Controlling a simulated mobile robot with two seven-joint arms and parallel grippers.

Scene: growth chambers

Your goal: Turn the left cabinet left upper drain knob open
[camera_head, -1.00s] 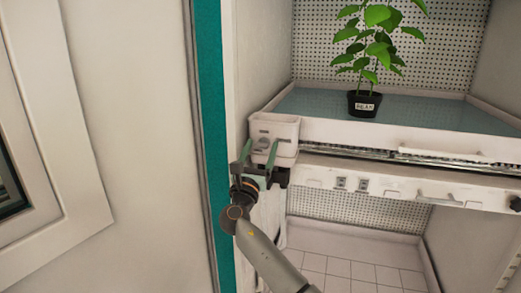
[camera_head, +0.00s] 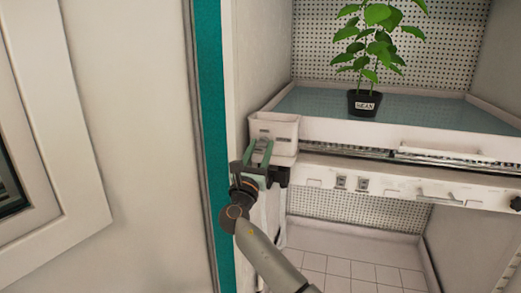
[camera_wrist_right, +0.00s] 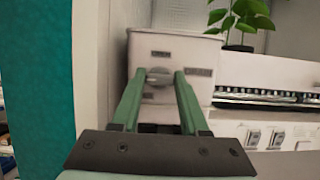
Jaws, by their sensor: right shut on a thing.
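The left upper drain knob (camera_wrist_right: 160,76) is a small grey knob on the front of a white box (camera_head: 275,128) at the left end of the upper shelf. The white box also shows in the wrist view (camera_wrist_right: 200,50). My right gripper (camera_head: 262,146) has its green fingers against the box front. In the wrist view the right gripper (camera_wrist_right: 164,75) is shut on the knob, one fingertip on each side of it. In the head view the fingers mostly hide the knob. My left gripper is not in view.
A potted bean plant (camera_head: 363,103) stands on the upper tray (camera_head: 430,130) right of the box. Small switches (camera_head: 351,184) and another dark knob (camera_head: 516,203) sit on the rail below. A teal door edge (camera_head: 211,130) is close on the left. The lower compartment looks empty.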

